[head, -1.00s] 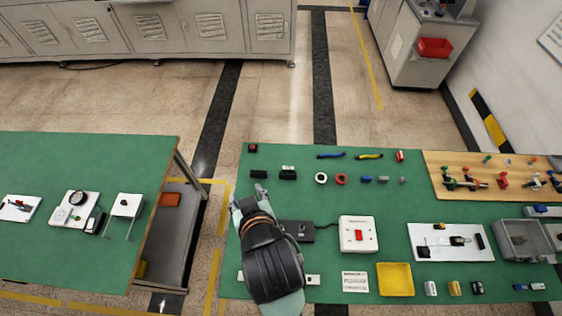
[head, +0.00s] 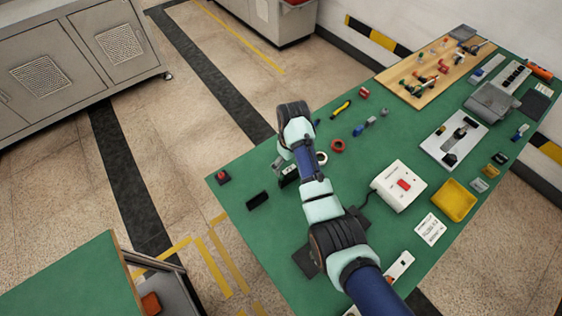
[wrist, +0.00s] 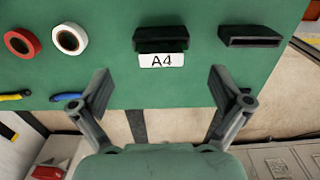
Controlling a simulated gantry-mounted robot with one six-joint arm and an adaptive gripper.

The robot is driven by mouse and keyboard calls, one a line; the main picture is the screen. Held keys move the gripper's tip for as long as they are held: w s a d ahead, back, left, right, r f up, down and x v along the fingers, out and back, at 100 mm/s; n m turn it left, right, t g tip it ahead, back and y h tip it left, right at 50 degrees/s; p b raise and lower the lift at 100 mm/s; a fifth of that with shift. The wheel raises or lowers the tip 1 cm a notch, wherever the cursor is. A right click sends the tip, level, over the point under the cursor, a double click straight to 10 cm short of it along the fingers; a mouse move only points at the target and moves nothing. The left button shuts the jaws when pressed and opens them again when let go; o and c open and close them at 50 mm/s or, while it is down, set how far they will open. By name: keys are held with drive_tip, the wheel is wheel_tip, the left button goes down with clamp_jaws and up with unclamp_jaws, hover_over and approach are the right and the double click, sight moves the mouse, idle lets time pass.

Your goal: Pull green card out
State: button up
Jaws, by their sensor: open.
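A black slotted block (wrist: 161,38) with a white A4 label (wrist: 163,60) lies on the table in the wrist view. A second black slotted block (wrist: 250,36) is to its right and has no label that I can see. In the head view the unlabelled block (head: 257,200) lies near the table's left side, and the labelled one is partly hidden by my arm. My gripper (wrist: 162,92) is open and empty, its fingers spread wide below the A4 label in the wrist view.
A white roll (wrist: 68,39) and a red roll (wrist: 22,42) lie left of the blocks in the wrist view. A red button (head: 222,177) is near the table's corner. A white switch box (head: 399,186) and yellow tray (head: 454,200) are right of my arm.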

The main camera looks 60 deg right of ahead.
sight(289, 169)
wheel_tip(289, 169, down, 7)
drive_tip(key=shift+r+b, duration=0.1)
drive_tip(key=shift+b, duration=0.7)
drive_tip(key=c, duration=1.4)
drive_tip(key=shift+r, duration=0.2)
drive_tip(key=shift+r+p, duration=2.7)
drive_tip(key=shift+p, duration=0.2)
drive_tip(key=shift+r, duration=0.15)
drive_tip(key=shift+r+p, duration=1.65)
drive_tip(key=shift+p, duration=0.35)
drive_tip(key=shift+a, duration=0.1)
